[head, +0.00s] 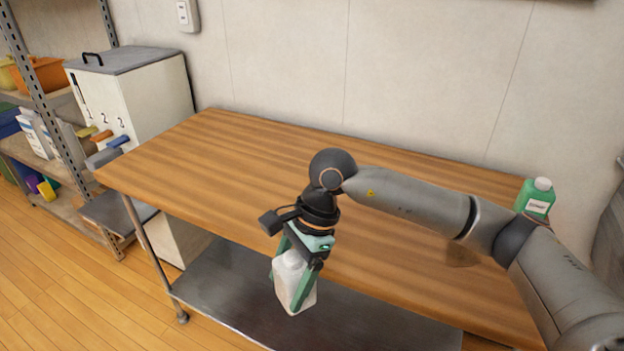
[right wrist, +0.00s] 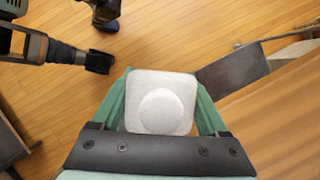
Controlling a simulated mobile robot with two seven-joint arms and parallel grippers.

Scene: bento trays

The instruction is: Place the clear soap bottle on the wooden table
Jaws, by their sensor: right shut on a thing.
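The clear soap bottle (head: 290,280) looks whitish and translucent in the head view. My right gripper (head: 303,285) is shut on it and holds it in the air in front of the table's near edge, slightly tilted. In the right wrist view the bottle (right wrist: 160,103) shows from above, with its round cap, between the two green fingers of the right gripper (right wrist: 162,110). The wooden table (head: 200,160) has a wide, striped top; my right arm crosses over it. My left gripper does not show in the head view.
A green bottle with a white cap (head: 538,197) stands at the table's right end. A metal shelf (head: 230,290) lies below the tabletop. A white cabinet (head: 140,95) and a storage rack (head: 45,90) stand at the left. The tabletop's left and middle are clear.

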